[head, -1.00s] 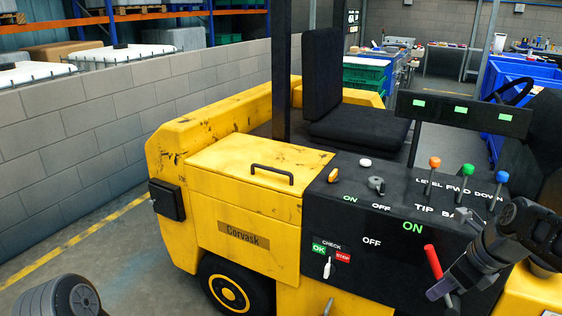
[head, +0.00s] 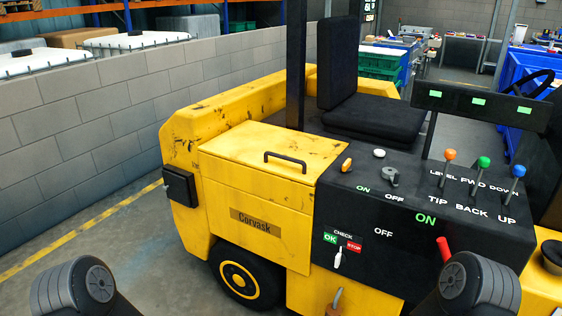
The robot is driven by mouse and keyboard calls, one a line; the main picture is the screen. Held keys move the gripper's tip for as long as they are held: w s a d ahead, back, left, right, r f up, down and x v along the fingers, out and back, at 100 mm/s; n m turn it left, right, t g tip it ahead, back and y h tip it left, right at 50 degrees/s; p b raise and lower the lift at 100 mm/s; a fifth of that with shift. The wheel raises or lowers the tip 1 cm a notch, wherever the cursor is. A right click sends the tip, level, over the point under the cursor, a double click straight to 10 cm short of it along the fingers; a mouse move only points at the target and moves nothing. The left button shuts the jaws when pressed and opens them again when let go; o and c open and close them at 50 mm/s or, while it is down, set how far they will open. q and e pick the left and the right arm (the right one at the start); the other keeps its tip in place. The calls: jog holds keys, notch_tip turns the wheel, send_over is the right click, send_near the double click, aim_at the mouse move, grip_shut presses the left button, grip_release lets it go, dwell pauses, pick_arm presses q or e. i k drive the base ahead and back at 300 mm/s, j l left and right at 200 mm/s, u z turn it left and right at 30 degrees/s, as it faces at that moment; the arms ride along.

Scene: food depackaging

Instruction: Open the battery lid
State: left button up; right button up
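The yellow battery lid (head: 245,147) lies flat and closed on top of the yellow vehicle, left of the black control panel. A black bar handle (head: 285,161) stands on the lid near its right front edge. Nothing touches the lid or handle. Dark parts of my two arms show at the bottom left and bottom right corners, well in front of the lid. Neither gripper's fingers can be seen.
The black control panel (head: 400,225) carries orange, green and blue knobbed levers. A red lever (head: 444,249) stands partly behind my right arm. The seat (head: 372,122) and a dark post (head: 296,70) rise behind the lid. A block wall (head: 90,120) runs along the left.

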aim_at(300, 157)
jog(key=i+j+z, duration=0.3)
jog(key=i, duration=0.25)
jog(key=i+j+z, duration=0.35)
jog(key=i, duration=0.2)
jog(key=l, duration=0.1)
